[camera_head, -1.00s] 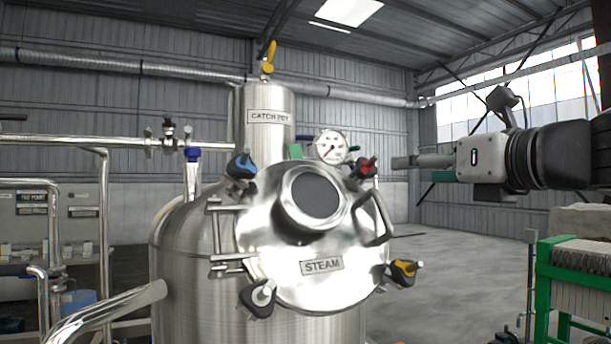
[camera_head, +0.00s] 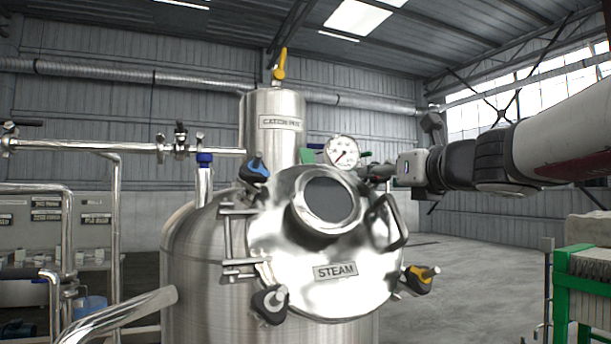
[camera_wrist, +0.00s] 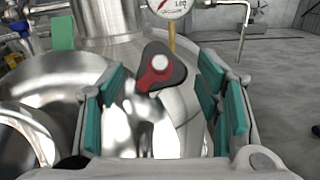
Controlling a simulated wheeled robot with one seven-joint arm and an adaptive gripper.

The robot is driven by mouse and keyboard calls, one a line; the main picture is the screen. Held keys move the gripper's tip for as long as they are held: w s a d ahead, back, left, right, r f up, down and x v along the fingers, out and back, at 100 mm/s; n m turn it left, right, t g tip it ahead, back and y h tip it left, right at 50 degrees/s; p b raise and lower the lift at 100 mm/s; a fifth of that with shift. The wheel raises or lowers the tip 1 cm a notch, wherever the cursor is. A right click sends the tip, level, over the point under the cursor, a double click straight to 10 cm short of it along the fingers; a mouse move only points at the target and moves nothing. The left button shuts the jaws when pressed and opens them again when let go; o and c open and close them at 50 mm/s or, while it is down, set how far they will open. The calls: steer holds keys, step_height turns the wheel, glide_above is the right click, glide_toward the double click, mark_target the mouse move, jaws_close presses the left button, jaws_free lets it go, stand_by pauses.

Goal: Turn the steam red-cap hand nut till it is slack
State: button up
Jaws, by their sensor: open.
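The round steel lid with the STEAM label (camera_head: 335,271) faces me, shut on the tank. In the wrist view the red-cap hand nut (camera_wrist: 157,72), dark with a red part and a pale round stud end, shows in the gap between my finger pads, toward their far ends. My gripper (camera_wrist: 160,105) is open, with teal pads on both sides; I see no pad clearly touching the nut. In the head view my gripper (camera_head: 378,173) is at the lid's upper right edge and hides most of the nut.
Blue-cap (camera_head: 254,170), black-cap (camera_head: 270,304) and yellow-cap (camera_head: 420,279) hand nuts stand around the lid. A pressure gauge (camera_head: 342,152) is close behind my gripper. The lid's bent handle (camera_head: 392,222) is just below it. A green-framed unit (camera_head: 562,295) stands at right.

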steer(key=c, duration=1.2)
